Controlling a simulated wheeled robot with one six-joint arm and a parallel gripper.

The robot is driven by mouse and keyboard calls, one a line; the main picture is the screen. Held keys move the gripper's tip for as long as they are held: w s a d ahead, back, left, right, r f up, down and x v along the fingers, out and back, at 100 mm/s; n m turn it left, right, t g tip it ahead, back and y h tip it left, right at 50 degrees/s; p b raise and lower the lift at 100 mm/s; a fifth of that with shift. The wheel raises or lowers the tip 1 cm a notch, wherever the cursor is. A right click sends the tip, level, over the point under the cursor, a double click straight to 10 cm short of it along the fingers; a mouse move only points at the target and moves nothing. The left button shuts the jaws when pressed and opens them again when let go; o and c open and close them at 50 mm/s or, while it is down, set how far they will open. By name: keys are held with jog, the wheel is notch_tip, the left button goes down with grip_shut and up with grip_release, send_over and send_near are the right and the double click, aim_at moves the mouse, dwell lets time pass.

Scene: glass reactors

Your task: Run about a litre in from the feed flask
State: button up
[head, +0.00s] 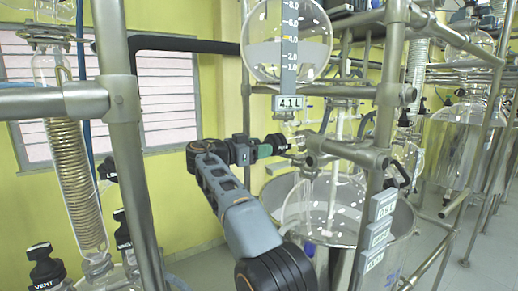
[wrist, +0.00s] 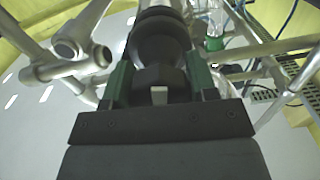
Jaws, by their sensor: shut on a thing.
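The feed flask (head: 262,45) is a round clear glass vessel at the top middle of the head view. Below the display is the flask's outlet with a dark valve knob (head: 279,142). My gripper (head: 272,148) is shut on this knob, reaching in from the left. In the wrist view my gripper (wrist: 158,85) has its green-sided fingers on either side of the dark round knob (wrist: 158,50). The glass reactor vessel (head: 310,205) stands below, partly hidden by posts and my arm.
A steel frame post (head: 123,130) stands close at left, beside a coiled condenser (head: 75,165) and black-capped bottles marked VENT (head: 47,270). Steel pipes and a clamp (head: 325,148) crowd the right side of my gripper. Another reactor (head: 450,140) stands at far right.

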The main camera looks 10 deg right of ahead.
jog(key=shift+c, duration=0.6)
jog(key=n+p, duration=0.4)
jog(key=n, duration=0.6)
jog(key=shift+r+n, duration=0.1)
jog(key=shift+n, duration=0.3)
jog(key=o, duration=0.9)
